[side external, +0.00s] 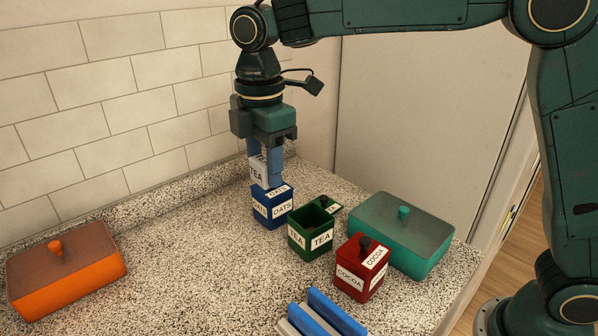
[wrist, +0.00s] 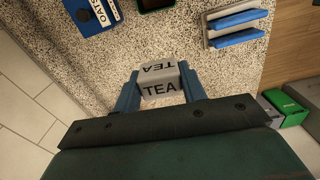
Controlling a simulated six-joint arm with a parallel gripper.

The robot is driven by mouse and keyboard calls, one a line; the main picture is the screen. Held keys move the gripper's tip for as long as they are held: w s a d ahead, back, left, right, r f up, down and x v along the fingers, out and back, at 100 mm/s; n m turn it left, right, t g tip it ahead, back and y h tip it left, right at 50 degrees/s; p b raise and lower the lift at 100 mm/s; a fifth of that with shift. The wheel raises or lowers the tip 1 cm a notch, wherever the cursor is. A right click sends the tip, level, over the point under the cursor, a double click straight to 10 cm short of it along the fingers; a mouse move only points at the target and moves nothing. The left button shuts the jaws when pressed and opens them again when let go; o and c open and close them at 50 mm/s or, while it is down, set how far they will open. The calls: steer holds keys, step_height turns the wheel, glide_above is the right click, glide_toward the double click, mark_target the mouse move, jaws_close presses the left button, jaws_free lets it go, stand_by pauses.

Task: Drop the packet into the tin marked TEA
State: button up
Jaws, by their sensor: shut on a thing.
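My gripper (side external: 265,172) is shut on a pale grey-white packet (side external: 256,171) printed TEA and holds it in the air. In the side view the packet shows just above and behind the blue OATS tin; I cannot tell whether it is straight over it. In the wrist view the packet (wrist: 162,88) sits between the two blue fingers (wrist: 160,84). The green tin marked TEA (side external: 298,241) stands open to the right of the OATS tin, its dark inside showing. Its rim edge appears at the top of the wrist view (wrist: 153,5).
The blue OATS tin (side external: 265,213) is closed. A green lid (side external: 332,207) with a dark knob lies behind the TEA tin. A red COCOA tin (side external: 350,284), teal box (side external: 402,240), orange box (side external: 65,278) and blue-grey rack (side external: 322,317) stand around. Counter is clear at left-centre.

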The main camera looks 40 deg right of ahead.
steer(key=s+d+f, duration=0.1)
steer(key=d, duration=1)
steer(key=shift+s+f, duration=0.35)
steer(key=shift+f, duration=0.1)
steer(key=shift+f, duration=2.9)
steer(key=o, duration=1.1)
steer(key=shift+c, duration=0.2)
steer(key=shift+r, duration=0.1)
